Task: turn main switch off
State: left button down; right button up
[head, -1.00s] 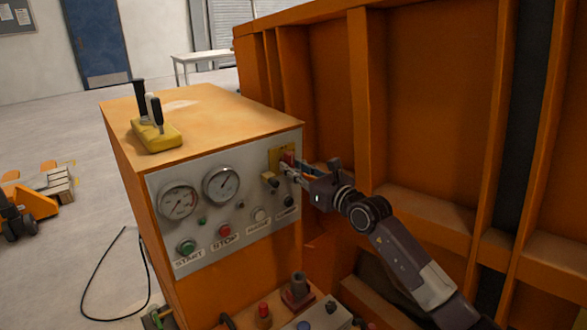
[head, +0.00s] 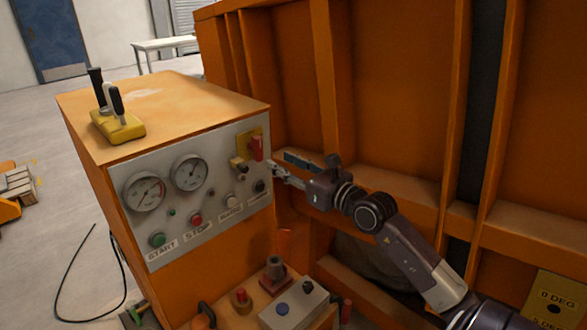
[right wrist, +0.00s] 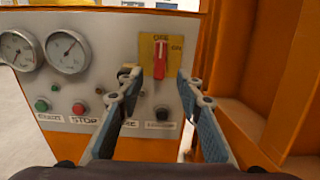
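The main switch is a red handle (head: 256,148) on a yellow plate (head: 242,143) at the upper right of the grey control panel. In the right wrist view the red handle (right wrist: 159,60) stands upright, under lettering that looks like OFF, with ON to its right. My right gripper (head: 282,165) is just right of and below the switch, apart from it. In the right wrist view its two fingers (right wrist: 157,86) are spread with nothing between them, and the handle shows beyond the gap. My left gripper is not in view.
The panel (head: 215,160) also carries two gauges, a green START button (head: 158,240), a red STOP button (head: 196,219) and small knobs. A yellow lever box (head: 118,125) sits on the cabinet. The orange sandbed wall (head: 400,100) stands close to my right arm.

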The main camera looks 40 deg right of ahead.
jog(key=shift+s+d, duration=0.1)
jog(key=shift+s, duration=1.6)
